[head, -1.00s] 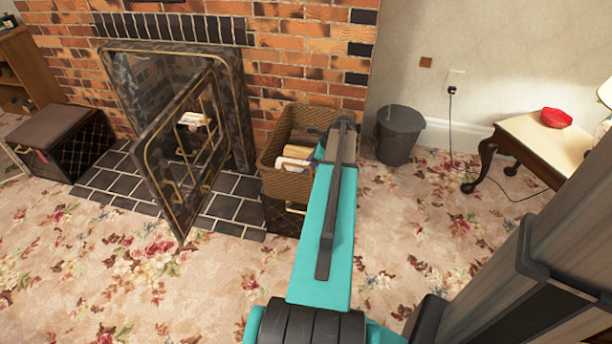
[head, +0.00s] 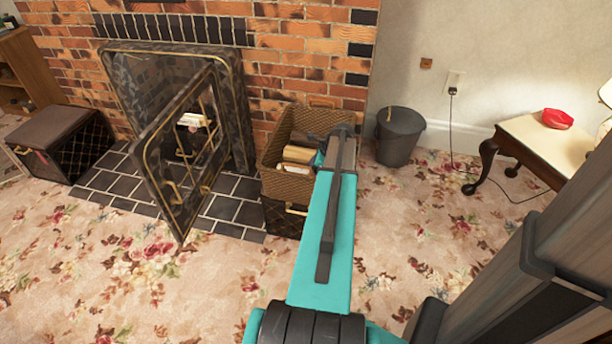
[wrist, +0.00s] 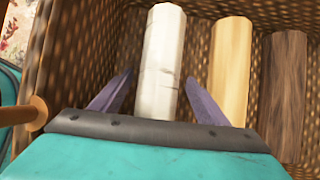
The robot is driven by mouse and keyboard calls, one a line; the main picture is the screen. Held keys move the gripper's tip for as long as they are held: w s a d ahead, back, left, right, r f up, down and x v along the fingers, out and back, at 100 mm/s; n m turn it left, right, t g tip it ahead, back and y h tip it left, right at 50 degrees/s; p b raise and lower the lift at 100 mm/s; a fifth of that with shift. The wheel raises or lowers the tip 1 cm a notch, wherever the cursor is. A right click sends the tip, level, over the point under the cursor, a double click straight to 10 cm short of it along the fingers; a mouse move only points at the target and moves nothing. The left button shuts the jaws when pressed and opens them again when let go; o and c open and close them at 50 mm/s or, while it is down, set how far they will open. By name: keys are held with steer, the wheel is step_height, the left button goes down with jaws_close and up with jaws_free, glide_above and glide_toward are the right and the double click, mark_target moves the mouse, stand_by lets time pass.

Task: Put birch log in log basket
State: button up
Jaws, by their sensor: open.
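The wicker log basket (head: 287,186) stands right of the fireplace on a dark box. In the wrist view its woven wall (wrist: 75,55) surrounds three logs. The white birch log (wrist: 162,55) lies in the basket beside a pale yellow log (wrist: 229,65) and a dark brown log (wrist: 284,95). My gripper (wrist: 160,78) is open, with one finger on each side of the birch log; I cannot tell whether either touches it. In the head view my arm hides most of the gripper and part of the basket.
The fireplace door (head: 180,160) stands open left of the basket. Pale pieces (head: 192,121) show inside the fireplace. A dark bucket (head: 399,135) stands to the right, and a small table (head: 540,140) farther right. Flowered carpet in front is clear.

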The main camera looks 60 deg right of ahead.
steer(key=shift+p+v, duration=1.6)
steer(key=shift+v, duration=4.35)
steer(key=shift+r, duration=0.1)
